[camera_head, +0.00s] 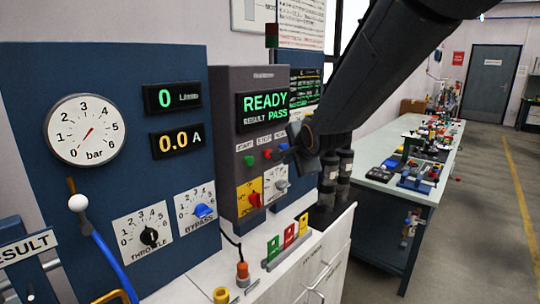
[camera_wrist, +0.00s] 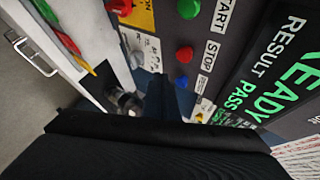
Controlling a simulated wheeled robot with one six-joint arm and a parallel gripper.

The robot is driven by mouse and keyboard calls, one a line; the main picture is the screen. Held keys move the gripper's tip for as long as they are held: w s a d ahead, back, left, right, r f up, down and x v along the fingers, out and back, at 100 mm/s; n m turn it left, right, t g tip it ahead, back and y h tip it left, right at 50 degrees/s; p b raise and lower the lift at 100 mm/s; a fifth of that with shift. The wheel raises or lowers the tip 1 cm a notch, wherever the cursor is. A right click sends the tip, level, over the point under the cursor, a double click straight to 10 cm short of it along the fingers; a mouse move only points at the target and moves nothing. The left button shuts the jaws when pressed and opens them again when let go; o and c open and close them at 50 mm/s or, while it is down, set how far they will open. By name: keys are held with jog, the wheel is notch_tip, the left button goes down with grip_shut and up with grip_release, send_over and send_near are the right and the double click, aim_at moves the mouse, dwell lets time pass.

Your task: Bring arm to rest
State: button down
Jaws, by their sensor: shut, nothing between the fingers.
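My arm (camera_head: 385,55) reaches in from the upper right of the head view and bends down in front of the grey control panel (camera_head: 226,100). My gripper (camera_head: 287,152) is at its end, shut and empty, close to the row of push buttons. From this angle I cannot tell if it touches the panel. The panel display (camera_head: 264,108) reads READY and RESULT PASS. The green button (camera_wrist: 189,9), red button (camera_wrist: 184,54) and blue button (camera_wrist: 182,81) show in the wrist view.
A blue board (camera_head: 60,190) with gauge (camera_head: 86,130) and dials stands left. Below are a white cabinet (camera_head: 335,235), coloured holders (camera_head: 288,237) and dark cylinders (camera_head: 345,172). A long workbench (camera_head: 395,150) with many items stands right. The floor (camera_head: 470,240) beyond is clear.

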jog(key=s+d+f+n+g+h, duration=0.1)
jog(key=s+d+f+n+g, duration=0.2)
jog(key=s+d+f, duration=0.3)
jog(key=s+d+f+n+g+h, duration=0.1)
jog(key=s+d+f+n+g, duration=0.2)
jog(key=s, duration=1.1)
jog(key=s+d+f+n+g+h, duration=0.1)
jog(key=s+d+f+n+g, duration=0.2)
jog(key=s+d+f+n, duration=0.4)
jog(key=s+d+f, duration=0.2)
jog(key=s, duration=0.1)
jog(key=shift+s+d+f+h, duration=0.15)
jog(key=shift+s+d+h, duration=0.05)
jog(key=shift+d+h, duration=0.1)
